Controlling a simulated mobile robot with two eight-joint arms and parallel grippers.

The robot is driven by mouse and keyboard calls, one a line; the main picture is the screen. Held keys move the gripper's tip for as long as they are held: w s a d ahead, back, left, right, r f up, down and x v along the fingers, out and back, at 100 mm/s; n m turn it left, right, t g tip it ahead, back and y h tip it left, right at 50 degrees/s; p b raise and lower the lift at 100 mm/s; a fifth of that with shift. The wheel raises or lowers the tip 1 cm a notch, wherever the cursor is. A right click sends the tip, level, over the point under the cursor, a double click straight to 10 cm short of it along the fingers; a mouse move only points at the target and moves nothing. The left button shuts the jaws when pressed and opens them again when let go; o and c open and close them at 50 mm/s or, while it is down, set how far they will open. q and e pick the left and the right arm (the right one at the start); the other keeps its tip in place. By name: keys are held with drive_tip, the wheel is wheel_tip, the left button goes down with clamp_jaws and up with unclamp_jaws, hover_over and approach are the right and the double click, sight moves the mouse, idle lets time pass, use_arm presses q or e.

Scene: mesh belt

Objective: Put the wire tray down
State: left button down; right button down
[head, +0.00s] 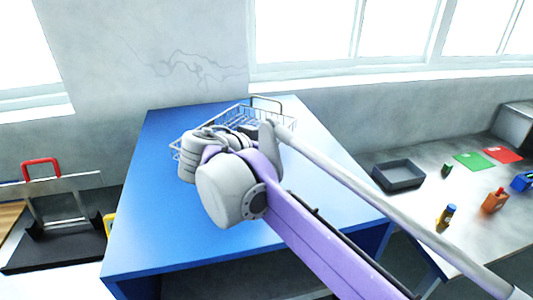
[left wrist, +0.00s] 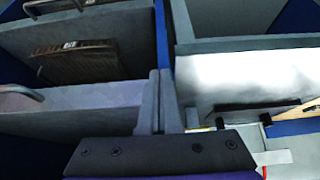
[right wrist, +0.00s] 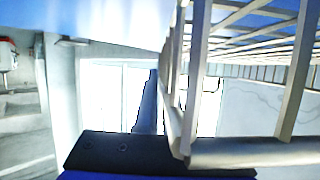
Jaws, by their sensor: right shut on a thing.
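The wire tray (head: 222,118) is a pale metal mesh basket with an upright end handle (head: 268,98). In the head view it is over the far part of the blue table (head: 165,215), partly hidden behind my right wrist. I cannot tell whether its base touches the table top. In the right wrist view the tray's bars (right wrist: 297,75) fill the right side. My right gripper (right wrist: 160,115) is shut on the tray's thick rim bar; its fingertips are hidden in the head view. My left gripper (left wrist: 160,95) shows only in the left wrist view, with its fingers together and empty.
A grey bench at right holds a dark open bin (head: 398,176), a yellow-and-blue bottle (head: 446,214), an orange item (head: 495,200), and green and red sheets. The blue table's near left part is clear.

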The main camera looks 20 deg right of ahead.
sight(271, 152)
wheel_tip(271, 152, down, 3)
drive_tip(key=shift+r, duration=0.1)
drive_tip(key=c, duration=1)
unclamp_jaws()
drive_tip(key=v, duration=1.2)
